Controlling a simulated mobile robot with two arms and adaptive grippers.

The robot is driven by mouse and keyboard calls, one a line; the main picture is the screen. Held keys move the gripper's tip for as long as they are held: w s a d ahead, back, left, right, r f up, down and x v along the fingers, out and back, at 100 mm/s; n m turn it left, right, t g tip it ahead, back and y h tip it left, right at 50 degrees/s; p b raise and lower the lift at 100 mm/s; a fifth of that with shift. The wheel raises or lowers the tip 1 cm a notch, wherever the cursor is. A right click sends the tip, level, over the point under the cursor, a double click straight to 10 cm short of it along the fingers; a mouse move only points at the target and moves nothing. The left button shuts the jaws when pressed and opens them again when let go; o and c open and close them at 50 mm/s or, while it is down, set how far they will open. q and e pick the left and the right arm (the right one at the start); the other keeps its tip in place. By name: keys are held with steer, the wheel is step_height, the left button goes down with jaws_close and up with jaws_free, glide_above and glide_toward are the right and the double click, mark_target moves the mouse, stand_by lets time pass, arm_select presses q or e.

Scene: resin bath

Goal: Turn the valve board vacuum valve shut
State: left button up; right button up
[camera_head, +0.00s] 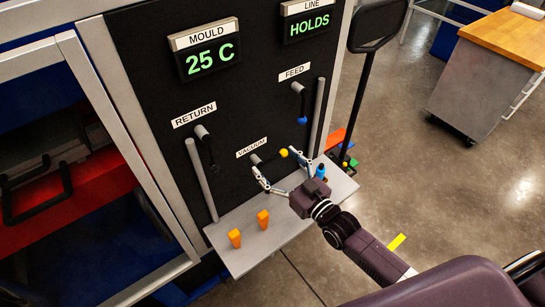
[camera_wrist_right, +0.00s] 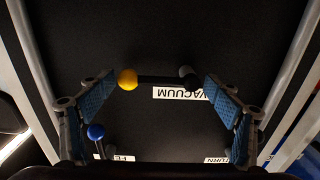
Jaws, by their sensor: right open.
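The vacuum valve (camera_head: 284,153) is on the black board under its VACUUM label, with a dark lever ending in a yellow knob. In the right wrist view its lever (camera_wrist_right: 160,79) lies level, from a grey pivot to the yellow knob at left. My right gripper (camera_head: 281,169) is open in front of the valve. In the right wrist view the gripper (camera_wrist_right: 160,95) has its blue-padded fingers spread wide, with lever and knob showing between them. No contact with the fingers is visible. My left gripper is not in view.
The FEED valve (camera_head: 302,119) with a blue knob is above right; the RETURN valve (camera_head: 207,148) is left. Grey upright bars flank them. A wood-topped cart (camera_head: 480,85) stands far right.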

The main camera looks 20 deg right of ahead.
steer(key=shift+w+a, duration=0.25)
steer(key=shift+w, duration=0.45)
steer(key=shift+c, duration=0.3)
steer(key=c, duration=1.5)
